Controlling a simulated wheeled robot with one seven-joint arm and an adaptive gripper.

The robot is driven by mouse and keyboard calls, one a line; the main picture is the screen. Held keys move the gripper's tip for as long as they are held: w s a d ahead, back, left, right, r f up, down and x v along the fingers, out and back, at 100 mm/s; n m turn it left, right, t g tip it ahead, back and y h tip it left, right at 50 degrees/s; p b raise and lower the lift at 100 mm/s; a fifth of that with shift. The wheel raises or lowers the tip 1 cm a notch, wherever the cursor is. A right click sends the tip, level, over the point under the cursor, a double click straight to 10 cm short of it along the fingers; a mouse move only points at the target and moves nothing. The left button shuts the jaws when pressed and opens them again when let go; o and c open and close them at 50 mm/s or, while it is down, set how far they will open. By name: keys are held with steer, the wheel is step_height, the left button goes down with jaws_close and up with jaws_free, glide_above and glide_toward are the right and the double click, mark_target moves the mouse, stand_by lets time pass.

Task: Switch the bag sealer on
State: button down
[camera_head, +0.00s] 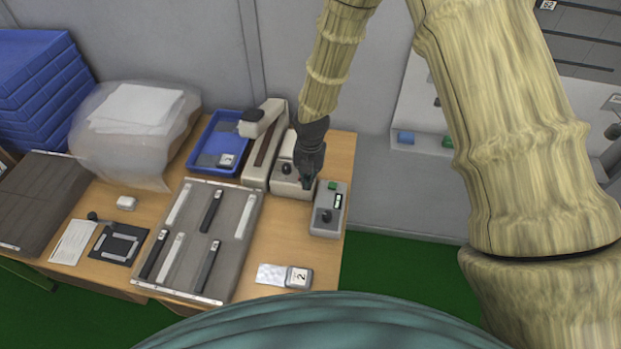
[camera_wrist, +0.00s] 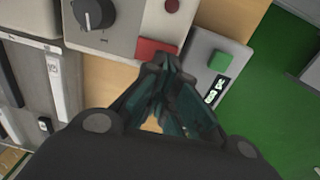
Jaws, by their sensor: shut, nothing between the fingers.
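The bag sealer (camera_head: 262,152) is a long beige device with a dark strip, at the back right of the wooden table. A light control box with a dark knob (camera_head: 287,169) adjoins its right side. In the wrist view this box shows the knob (camera_wrist: 93,14), a red rocker switch (camera_wrist: 153,49) and a small dark red spot (camera_wrist: 172,5) above it. My gripper (camera_head: 307,184) points down at the box's right front edge. In the wrist view its shut, empty fingertips (camera_wrist: 166,62) are just below the red switch and partly cover its lower edge; contact is unclear.
A grey box (camera_head: 328,208) with a green button, display and knob stands right of the sealer, close to my fingers. A blue tray (camera_head: 205,163), a grey rack (camera_head: 228,255) with several strips and a device marked 2 (camera_head: 298,278) are also on the table.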

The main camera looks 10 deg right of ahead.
steer(key=shift+w+a+r, duration=0.15)
steer(key=shift+a, duration=0.2)
steer(key=shift+w+a+r, duration=0.1)
steer(key=shift+a, duration=0.25)
steer(key=shift+r+p, duration=0.1)
steer(key=shift+p, duration=0.2)
steer(key=r+p, duration=0.3)
steer(key=r, duration=0.1)
steer(key=shift+s+d, duration=0.1)
steer(key=shift+d, duration=0.2)
steer(key=shift+r+b, duration=0.4)
steer(key=shift+b, duration=0.1)
step_height(320, 180, up, 9)
steer(key=d+b, duration=0.1)
steer(key=b, duration=0.2)
steer(key=shift+s+d, duration=0.15)
steer(key=shift+s, duration=0.1)
